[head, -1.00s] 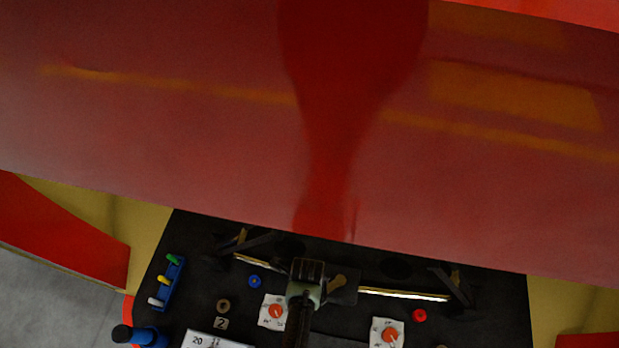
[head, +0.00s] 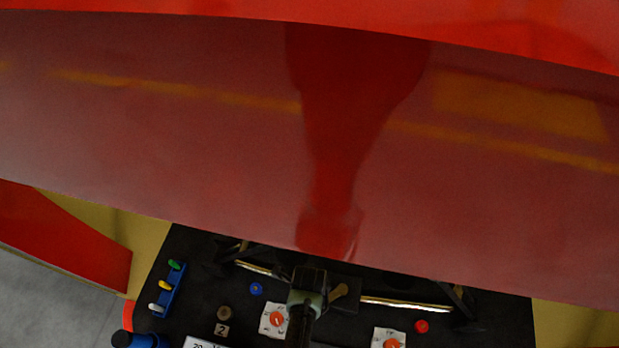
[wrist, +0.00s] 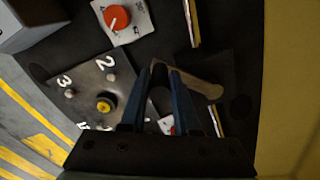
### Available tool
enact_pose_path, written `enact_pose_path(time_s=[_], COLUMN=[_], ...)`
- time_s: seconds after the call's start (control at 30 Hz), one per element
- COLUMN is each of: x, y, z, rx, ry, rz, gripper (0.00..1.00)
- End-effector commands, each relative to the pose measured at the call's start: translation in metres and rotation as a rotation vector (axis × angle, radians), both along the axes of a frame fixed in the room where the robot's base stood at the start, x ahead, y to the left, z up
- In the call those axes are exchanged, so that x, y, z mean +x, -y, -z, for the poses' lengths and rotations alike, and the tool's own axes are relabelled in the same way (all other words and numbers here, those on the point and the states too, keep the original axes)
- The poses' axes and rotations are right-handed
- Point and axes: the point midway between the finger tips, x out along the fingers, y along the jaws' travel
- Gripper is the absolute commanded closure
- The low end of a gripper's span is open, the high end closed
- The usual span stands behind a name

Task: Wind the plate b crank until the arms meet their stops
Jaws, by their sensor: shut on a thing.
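My gripper (wrist: 163,76) is shut on the dark crank knob (wrist: 160,97), which shows between its two fingers in the wrist view. The tan crank arm (wrist: 200,88) reaches from there to the right, over a dark square plate. In the head view my gripper (head: 308,282) hides the knob, and the tan crank arm (head: 340,292) shows just right of it. A bright rod (head: 405,304) runs right of the crank and another (head: 254,268) left of it, each near a dark arm (head: 463,298). A red glossy panel partly covers the arms' upper ends; contact with the stops cannot be told.
The large red panel (head: 200,150) hangs across the upper head view. Orange dials (head: 277,319) (head: 391,343) sit on white cards below the crank. A blue rack (head: 170,292) with coloured pegs stands left. The wrist view shows a numbered plate with a yellow knob (wrist: 104,106).

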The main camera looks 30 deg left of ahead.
Motion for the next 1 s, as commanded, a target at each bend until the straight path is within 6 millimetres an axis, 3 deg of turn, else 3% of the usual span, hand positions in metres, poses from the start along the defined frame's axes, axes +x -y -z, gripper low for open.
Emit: enact_pose_path(time_s=[0.03,0.73,0.77,0.9,1.0], x=[0.0102,0.0102,0.0101,0.0082,0.0069], y=[-0.0082,-0.0083,-0.0081,-0.0063,-0.005], z=[-0.0052,-0.0053,-0.0053,-0.0043,-0.0035], rx=[0.019,0.019,0.019,0.016,0.014], ry=[0.027,0.027,0.027,0.022,0.018], rz=[-0.006,-0.006,-0.006,-0.003,-0.002], gripper=[1.0,1.0,0.65,0.4,0.4])
